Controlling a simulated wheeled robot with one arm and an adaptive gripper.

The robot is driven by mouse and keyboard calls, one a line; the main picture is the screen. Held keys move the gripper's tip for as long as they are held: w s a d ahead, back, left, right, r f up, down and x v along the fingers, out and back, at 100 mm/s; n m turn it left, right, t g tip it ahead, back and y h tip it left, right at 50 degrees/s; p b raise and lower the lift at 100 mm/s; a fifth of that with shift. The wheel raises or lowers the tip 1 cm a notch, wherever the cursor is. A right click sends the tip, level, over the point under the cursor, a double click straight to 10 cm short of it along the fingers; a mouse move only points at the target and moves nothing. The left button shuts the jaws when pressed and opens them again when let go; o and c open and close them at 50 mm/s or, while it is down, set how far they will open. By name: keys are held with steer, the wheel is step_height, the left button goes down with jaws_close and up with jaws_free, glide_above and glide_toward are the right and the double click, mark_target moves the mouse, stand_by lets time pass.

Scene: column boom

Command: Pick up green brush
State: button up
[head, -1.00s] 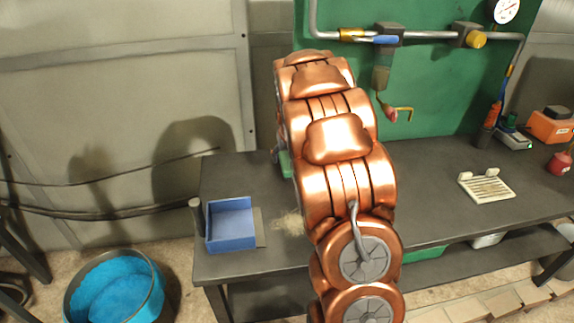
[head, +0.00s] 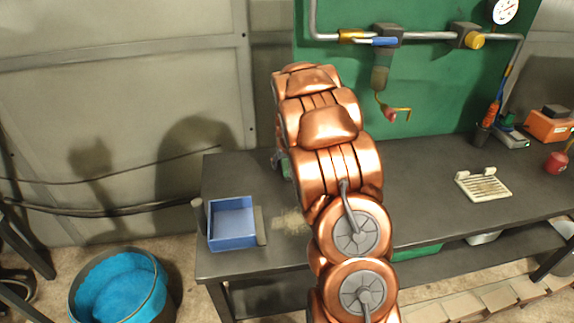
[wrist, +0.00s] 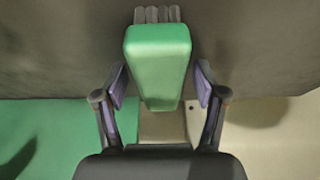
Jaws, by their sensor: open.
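The green brush (wrist: 158,50) shows in the wrist view as a green block with grey bristles at its top end. My gripper (wrist: 160,85) is open, with one purple-padded finger on each side of the brush's lower part. Gaps show between the fingers and the brush, so it is not clamped. In the head view my gripper (head: 281,164) is partly seen at the back left of the dark bench, left of my copper arm. Only a trace of green shows there; my gripper and arm hide most of the brush.
A blue tray (head: 232,240) sits on the bench (head: 430,185) at the front left, beside a pile of pale dust (head: 290,221). A white rack (head: 484,187) lies to the right. A green panel (head: 440,80) with pipework stands behind. A blue-lined bin (head: 120,287) is on the floor.

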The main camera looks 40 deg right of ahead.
steer(key=shift+f+b, duration=0.2)
steer(key=shift+b, duration=0.15)
stand_by(0.5)
steer(key=c, duration=1.3)
